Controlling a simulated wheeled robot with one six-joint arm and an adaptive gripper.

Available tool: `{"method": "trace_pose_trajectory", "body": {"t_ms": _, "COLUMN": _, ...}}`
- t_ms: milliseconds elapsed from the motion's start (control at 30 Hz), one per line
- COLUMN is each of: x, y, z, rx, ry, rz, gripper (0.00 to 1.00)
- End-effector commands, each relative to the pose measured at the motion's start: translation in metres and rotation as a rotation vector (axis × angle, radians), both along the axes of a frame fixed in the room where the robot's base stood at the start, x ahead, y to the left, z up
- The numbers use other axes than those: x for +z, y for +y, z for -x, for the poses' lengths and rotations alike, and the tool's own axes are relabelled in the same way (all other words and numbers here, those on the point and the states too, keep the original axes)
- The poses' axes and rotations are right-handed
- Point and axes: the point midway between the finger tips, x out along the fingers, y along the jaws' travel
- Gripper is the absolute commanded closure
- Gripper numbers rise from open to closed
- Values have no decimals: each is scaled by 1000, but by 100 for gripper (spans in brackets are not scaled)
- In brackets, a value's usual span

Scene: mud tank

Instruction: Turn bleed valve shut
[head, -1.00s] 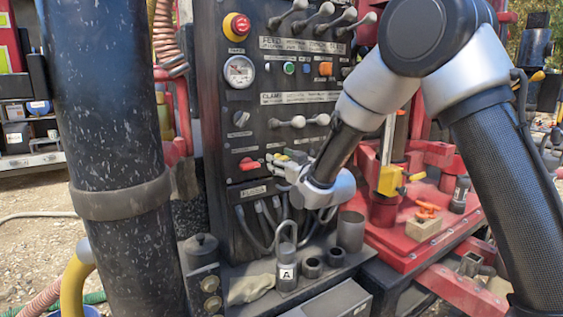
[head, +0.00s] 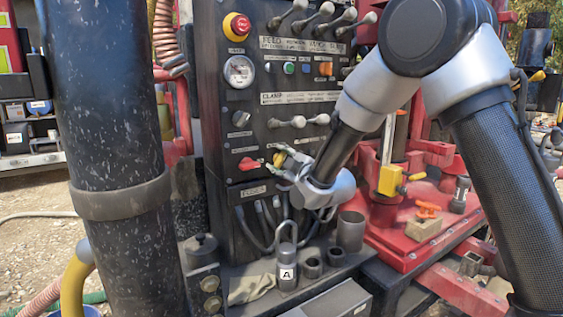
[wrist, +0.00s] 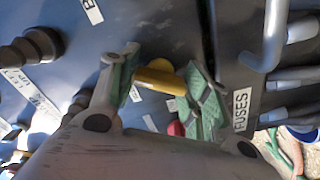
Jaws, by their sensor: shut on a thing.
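The bleed valve's yellow handle (wrist: 160,77) sits on the dark control panel, between the two green-padded fingers of my gripper (wrist: 158,85) in the wrist view. My gripper is shut on this handle, which lies across from one finger to the other. In the head view my gripper (head: 280,160) is at the lower right part of the panel, and a bit of yellow shows between its fingers. The valve's base is mostly hidden by the fingers.
A red handle (head: 249,164) is just left of my gripper; red also shows by a finger in the wrist view (wrist: 176,128). Below are the FUSES label (head: 254,191) and hanging cables. A metal cup (head: 350,231) stands on the ledge below.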

Motion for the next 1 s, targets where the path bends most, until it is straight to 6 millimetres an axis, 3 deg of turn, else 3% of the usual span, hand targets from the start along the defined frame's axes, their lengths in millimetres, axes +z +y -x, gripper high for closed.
{"method": "trace_pose_trajectory", "body": {"t_ms": 500, "x": -1, "y": 0, "z": 0, "rx": 0, "ry": -243, "rz": 364, "gripper": 76}}
{"method": "trace_pose_trajectory", "body": {"t_ms": 1000, "x": -2, "y": 0, "z": 0, "rx": 1, "ry": -340, "rz": 509, "gripper": 76}}
